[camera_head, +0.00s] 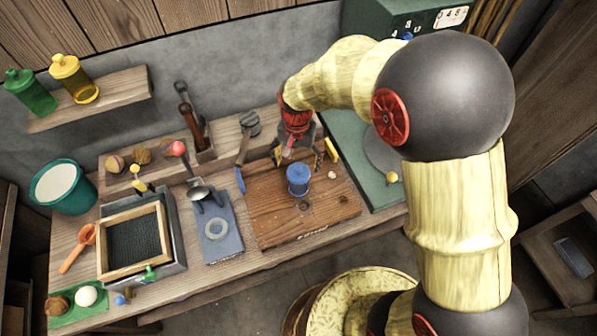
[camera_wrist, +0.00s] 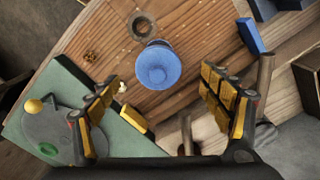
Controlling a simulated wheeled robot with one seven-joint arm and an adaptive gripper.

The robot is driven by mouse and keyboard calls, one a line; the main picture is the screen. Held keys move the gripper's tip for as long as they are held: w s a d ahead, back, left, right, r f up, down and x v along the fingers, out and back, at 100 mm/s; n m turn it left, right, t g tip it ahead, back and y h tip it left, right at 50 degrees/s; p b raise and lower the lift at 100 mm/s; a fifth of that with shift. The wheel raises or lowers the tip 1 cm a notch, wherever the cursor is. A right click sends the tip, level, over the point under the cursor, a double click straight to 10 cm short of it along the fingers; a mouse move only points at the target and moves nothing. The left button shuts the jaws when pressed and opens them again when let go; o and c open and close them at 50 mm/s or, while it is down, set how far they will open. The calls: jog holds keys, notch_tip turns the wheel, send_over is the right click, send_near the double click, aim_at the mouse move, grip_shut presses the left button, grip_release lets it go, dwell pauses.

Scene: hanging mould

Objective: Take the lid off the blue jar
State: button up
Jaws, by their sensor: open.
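The blue jar (camera_head: 298,180) stands upright on the brown wooden board. In the wrist view the jar (camera_wrist: 158,66) is seen from above as a round blue top with a smaller circle in its middle; I cannot make out the seam between lid and body. My gripper (camera_head: 305,155) is open and empty, behind the jar in the head view. In the wrist view its two fingers with yellow pads stand wide apart, with the jar centred between and just beyond the fingertips. I see no contact with the jar.
A metal ring (camera_wrist: 142,26) lies on the board (camera_head: 270,222) near the jar. A blue-handled tool (camera_head: 241,178) lies at the board's left edge. A green panel with a grey disc (camera_wrist: 62,130) adjoins the board. A small pale piece (camera_head: 332,175) lies right of the jar.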

aim_at(298, 170)
notch_tip(298, 170, down, 5)
jog(key=shift+s+r+b, duration=0.15)
jog(key=shift+b, duration=0.65)
jog(key=shift+d, duration=0.1)
jog(key=shift+c, duration=0.8)
jog(key=c, duration=0.7)
jog(key=shift+c, duration=1)
jog(key=shift+r, duration=0.2)
jog(key=shift+c, duration=0.4)
